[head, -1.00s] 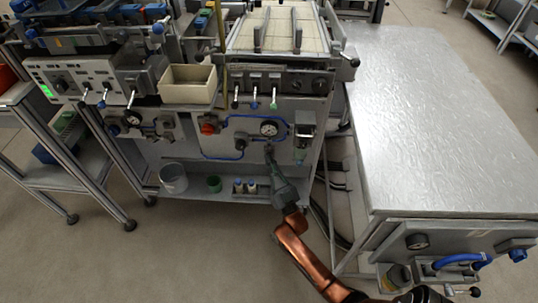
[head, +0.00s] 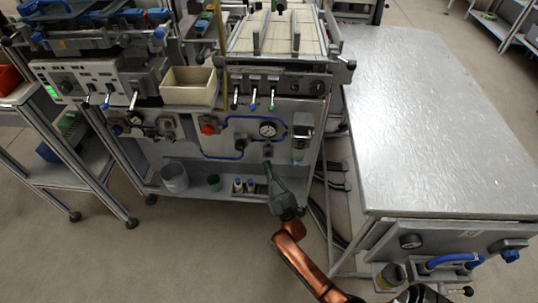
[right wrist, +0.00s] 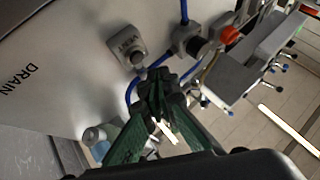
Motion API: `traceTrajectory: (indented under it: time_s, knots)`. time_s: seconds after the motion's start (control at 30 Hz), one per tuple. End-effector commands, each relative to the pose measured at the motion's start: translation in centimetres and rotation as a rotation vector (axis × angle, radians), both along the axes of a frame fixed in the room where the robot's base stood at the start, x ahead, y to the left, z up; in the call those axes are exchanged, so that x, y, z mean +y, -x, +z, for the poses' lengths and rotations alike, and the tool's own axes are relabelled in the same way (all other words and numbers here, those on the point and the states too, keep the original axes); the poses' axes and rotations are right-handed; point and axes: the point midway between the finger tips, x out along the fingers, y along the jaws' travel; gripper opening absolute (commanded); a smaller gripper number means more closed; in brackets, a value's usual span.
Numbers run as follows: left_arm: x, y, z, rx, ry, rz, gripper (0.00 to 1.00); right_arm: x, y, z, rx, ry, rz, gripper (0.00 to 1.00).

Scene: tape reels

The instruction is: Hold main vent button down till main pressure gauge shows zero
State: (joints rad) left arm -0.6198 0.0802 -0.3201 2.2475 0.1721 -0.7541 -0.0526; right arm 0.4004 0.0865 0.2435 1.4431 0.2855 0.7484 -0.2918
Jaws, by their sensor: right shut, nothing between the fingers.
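The round white pressure gauge (head: 267,129) sits on the grey front panel of the middle machine; its needle is too small to read. Just below it is a small grey box with a button (head: 267,150). In the right wrist view, a box labelled VENT (right wrist: 125,42) carries a dark round button (right wrist: 138,58). My right gripper (head: 268,166) is shut and empty, its tips just below the box in the head view. In the right wrist view the gripper (right wrist: 158,88) appears apart from the VENT button. My left gripper is not in view.
Blue tubing (head: 228,135) runs around the gauge, with a red knob (head: 209,129) to the left. Bottles and cups stand on the lower shelf (head: 225,195). A large metal-topped table (head: 440,110) stands at the right. A DRAIN label (right wrist: 18,80) is on the panel.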

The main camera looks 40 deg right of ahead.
Motion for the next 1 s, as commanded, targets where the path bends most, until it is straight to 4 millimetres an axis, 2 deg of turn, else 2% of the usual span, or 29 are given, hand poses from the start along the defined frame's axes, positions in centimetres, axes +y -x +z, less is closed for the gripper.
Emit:
traceTrajectory:
  time_s: [0.1, 0.4, 1.0]
  knots:
    - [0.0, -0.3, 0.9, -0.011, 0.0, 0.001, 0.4, 0.9, 0.8, 0.4, -0.003, -0.003, 0.0, 0.0]
    - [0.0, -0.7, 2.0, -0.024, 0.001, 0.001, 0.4, 2.7, 2.3, 0.2, -0.003, -0.001, 0.0, 0.0]
    - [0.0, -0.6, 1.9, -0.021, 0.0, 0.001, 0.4, 2.9, 2.4, -0.2, 0.012, -0.001, 0.006, 0.0]
